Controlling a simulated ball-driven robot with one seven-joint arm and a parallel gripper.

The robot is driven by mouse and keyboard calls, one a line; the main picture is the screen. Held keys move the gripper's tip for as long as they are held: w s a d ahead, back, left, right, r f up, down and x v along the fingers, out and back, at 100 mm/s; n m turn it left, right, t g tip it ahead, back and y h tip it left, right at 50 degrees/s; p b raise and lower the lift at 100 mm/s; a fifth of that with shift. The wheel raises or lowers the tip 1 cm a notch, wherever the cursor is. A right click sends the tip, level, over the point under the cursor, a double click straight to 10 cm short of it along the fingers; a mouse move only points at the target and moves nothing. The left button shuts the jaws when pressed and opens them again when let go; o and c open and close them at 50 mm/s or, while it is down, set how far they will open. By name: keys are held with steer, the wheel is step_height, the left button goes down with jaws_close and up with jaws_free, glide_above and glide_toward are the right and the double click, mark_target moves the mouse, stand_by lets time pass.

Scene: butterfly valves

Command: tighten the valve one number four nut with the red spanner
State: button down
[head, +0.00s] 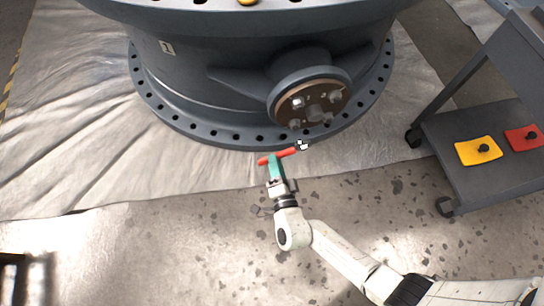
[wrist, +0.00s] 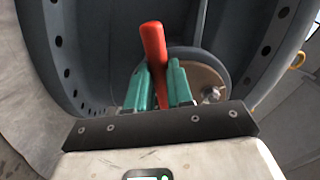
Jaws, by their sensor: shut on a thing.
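The valve (head: 235,75) is a large grey body with a bolted flange, and a "1" label (head: 167,47) is on its side. Its round side plate (head: 313,104) carries several nuts around a central hub; I cannot tell which nut is number four. My gripper (head: 276,163) has teal fingers shut on the red spanner (head: 283,156), in front of and below the plate, apart from it. The spanner's dark head (head: 301,145) points right. In the wrist view the red handle (wrist: 154,60) stands between the teal fingers (wrist: 158,85); the spanner's head is hidden there. Part of the plate (wrist: 205,80) shows behind.
A grey cart (head: 485,140) stands at the right, with a yellow plate (head: 478,151) and a red plate (head: 524,138) on its shelf. A wrinkled sheet (head: 80,120) lies under the valve. The speckled floor in front is clear.

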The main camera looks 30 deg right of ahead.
steer(key=shift+n, duration=0.4)
steer(key=shift+w+d+f+b, duration=0.25)
steer(key=shift+w+b, duration=0.05)
steer(key=shift+w, duration=0.4)
steer(key=shift+w+d+f+b, duration=0.2)
steer(key=shift+w+d+b, duration=0.1)
steer(key=shift+w, duration=0.45)
steer(key=shift+w+d+f+b, duration=0.25)
steer(key=shift+w, duration=0.45)
steer(key=shift+w+d, duration=0.1)
steer(key=shift+w, duration=0.3)
steer(key=shift+w+d+b, duration=0.15)
steer(key=shift+w+b, duration=0.2)
steer(key=shift+w, duration=0.1)
steer(key=shift+w+d+b, duration=0.15)
steer(key=shift+w+b, duration=0.15)
steer(key=shift+w, duration=0.2)
steer(key=shift+r, duration=0.15)
